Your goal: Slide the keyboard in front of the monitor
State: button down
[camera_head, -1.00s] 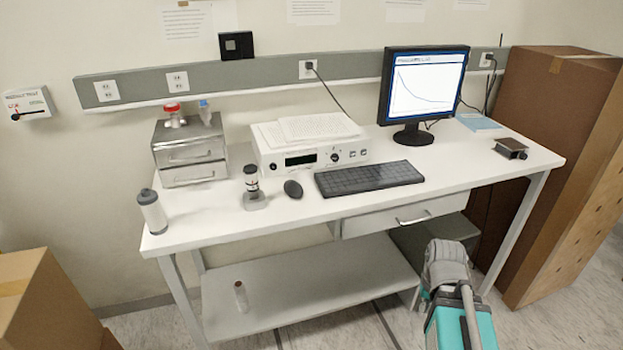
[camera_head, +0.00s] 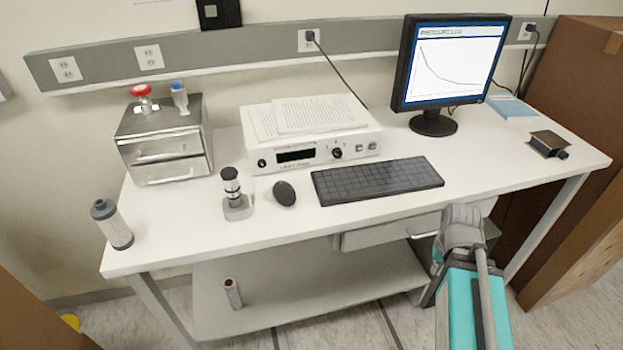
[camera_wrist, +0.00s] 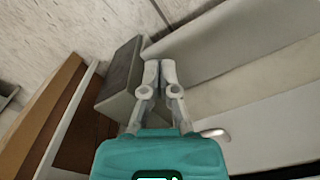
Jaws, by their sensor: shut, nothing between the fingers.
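The dark keyboard (camera_head: 377,180) lies flat on the white desk, in front of the white instrument and left of the monitor's stand. The monitor (camera_head: 452,62) stands at the desk's back right, with a graph on its screen. The black mouse (camera_head: 285,193) lies just left of the keyboard. My gripper is at the end of my grey and teal arm in front of the desk, low and right of the keyboard, apart from it. In the wrist view my gripper (camera_wrist: 159,70) has its fingers together and empty, over the area below the desk.
The white instrument (camera_head: 305,152) with papers on top stands behind the keyboard. A small dark device (camera_head: 546,143) sits at the desk's right end. A metal drawer unit (camera_head: 164,150) and a grey bottle (camera_head: 111,223) are at the left. The desk before the monitor's stand is clear.

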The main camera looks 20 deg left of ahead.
jog(key=shift+w+d, duration=0.15)
jog(key=shift+w, duration=0.3)
jog(key=shift+w+r, duration=0.1)
jog(key=shift+r, duration=0.05)
